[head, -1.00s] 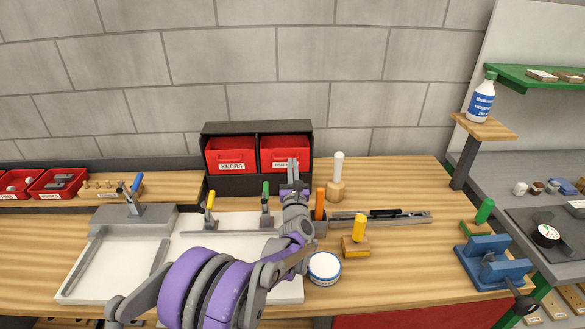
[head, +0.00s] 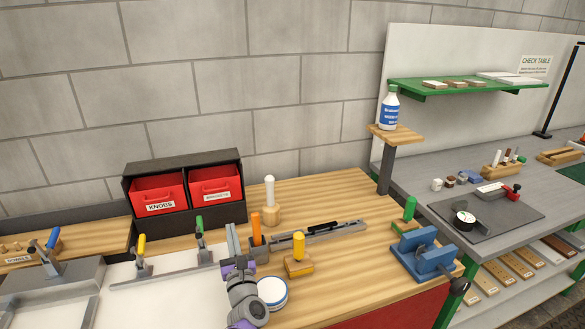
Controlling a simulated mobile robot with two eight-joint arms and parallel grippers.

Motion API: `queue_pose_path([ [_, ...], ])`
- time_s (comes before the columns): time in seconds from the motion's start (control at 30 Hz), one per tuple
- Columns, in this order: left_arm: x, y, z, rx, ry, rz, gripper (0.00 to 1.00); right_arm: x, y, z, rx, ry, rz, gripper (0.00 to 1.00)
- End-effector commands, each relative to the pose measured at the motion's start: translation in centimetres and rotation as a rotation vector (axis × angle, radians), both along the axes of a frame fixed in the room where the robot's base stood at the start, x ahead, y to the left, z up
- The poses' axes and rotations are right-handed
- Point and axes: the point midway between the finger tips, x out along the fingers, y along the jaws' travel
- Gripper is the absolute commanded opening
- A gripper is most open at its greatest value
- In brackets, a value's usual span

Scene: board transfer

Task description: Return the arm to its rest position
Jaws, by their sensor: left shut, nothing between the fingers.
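My left gripper (head: 234,244) is shut and empty. Its grey fingers point up and away over the wooden bench (head: 335,262), in front of the red bins and just left of the orange-handled tool (head: 256,230). The purple and grey wrist stands beside the white round tub (head: 272,292) and partly covers its left side. Whether the arm touches the bench cannot be told. My right gripper does not show.
White fixture boards with toggle clamps (head: 142,254) lie at the left. A black rack holds the red knobs bin (head: 160,194). A blue vise (head: 422,254) stands at the bench's right end. A bottle (head: 389,108) stands on a raised shelf. The grey check table (head: 400,180) is at right.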

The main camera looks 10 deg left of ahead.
Motion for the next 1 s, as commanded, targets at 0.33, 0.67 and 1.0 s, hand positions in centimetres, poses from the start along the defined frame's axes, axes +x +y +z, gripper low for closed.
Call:
queue_pose_path([
  [0.33,-1.9,-7.8,2.3,0.695,0.474,-0.245,0.0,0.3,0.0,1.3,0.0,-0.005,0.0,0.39],
  [0.67,-15.2,-14.7,-3.8,2.036,0.937,-0.754,0.0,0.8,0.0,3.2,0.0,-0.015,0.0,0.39],
  [1.0,-28.9,-12.8,-9.6,-2.63,-0.778,1.189,0.0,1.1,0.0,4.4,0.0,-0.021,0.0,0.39],
])
